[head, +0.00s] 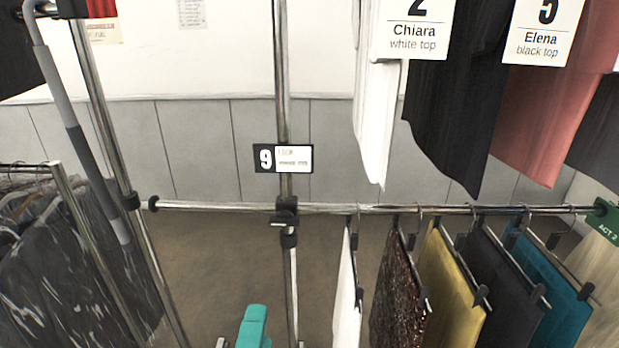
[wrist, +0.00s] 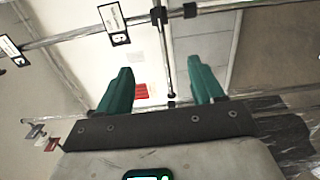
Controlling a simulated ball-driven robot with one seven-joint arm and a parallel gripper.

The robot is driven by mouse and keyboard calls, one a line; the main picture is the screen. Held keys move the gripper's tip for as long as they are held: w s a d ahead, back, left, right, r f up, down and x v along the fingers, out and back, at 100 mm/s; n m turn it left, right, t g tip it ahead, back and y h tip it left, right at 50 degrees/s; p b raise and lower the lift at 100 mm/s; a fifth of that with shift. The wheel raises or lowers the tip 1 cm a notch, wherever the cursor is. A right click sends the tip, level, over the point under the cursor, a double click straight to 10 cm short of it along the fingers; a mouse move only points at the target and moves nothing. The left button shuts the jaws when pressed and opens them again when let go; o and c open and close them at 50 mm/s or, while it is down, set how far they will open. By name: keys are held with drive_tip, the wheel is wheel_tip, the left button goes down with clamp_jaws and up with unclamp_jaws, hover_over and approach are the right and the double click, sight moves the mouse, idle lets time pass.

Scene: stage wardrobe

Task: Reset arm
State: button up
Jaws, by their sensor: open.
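My gripper (wrist: 163,92) shows in the wrist view with two green fingers spread apart and nothing between them. In the head view one teal part of my gripper (head: 252,328) shows at the bottom edge, left of the hanging clothes; the rest is out of the picture. It is apart from the rack's upright pole (head: 290,270), which stands just to its right in the head view.
A lower rail (head: 370,208) carries several hanging garments, including a yellow one (head: 450,290) and a teal one (head: 550,290). Tops with name cards hang above at right. A number 9 tag (head: 265,159) is on the pole. Dark clothes (head: 70,270) hang at left. Floor (head: 220,260) shows between.

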drive_tip(key=s+d+f+m+g+h, duration=0.2)
drive_tip(key=d+f+m+g, duration=0.3)
drive_tip(key=d+f, duration=0.6)
drive_tip(key=s+d+f+m+g+h, duration=0.2)
drive_tip(key=d+f+m+g, duration=0.4)
drive_tip(key=d, duration=0.8)
drive_tip(key=s+d+f+m+g+y, duration=0.2)
drive_tip(key=s+d+f+m+g, duration=0.1)
drive_tip(key=s, duration=0.6)
drive_tip(key=s+d+f+m+g+y, duration=0.2)
drive_tip(key=s+d+f, duration=0.4)
drive_tip(key=s, duration=0.4)
drive_tip(key=shift+f+m+g, duration=0.5)
drive_tip(key=shift+f+m, duration=0.25)
drive_tip(key=shift+m, duration=0.35)
